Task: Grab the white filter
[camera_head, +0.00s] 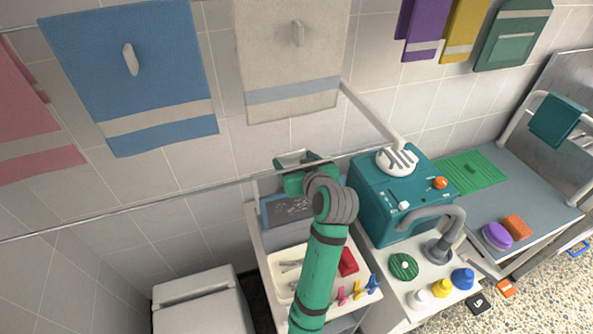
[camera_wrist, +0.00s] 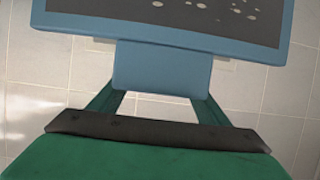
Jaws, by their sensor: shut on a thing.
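A flat blue-framed panel with a dark, white-specked face (camera_wrist: 215,22) fills the top of the wrist view. It looks like the filter, though its frame is blue, not white. My gripper (camera_wrist: 160,92) is shut on its blue tab, with a dark green finger on each side. In the head view a blue-framed, specked panel (camera_head: 288,209) shows just below my green wrist, above the back of the white sink counter; it looks like the same piece. My fingertips are hidden there by my own arm.
A white basin (camera_head: 282,258) holding small tools, a red block (camera_head: 348,262) and colored clips stand near my arm. A teal machine (camera_head: 375,210) is close on the right, beside a grey tap (camera_head: 440,220). Towels hang on the tiled wall. A white box (camera_head: 200,300) stands lower left.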

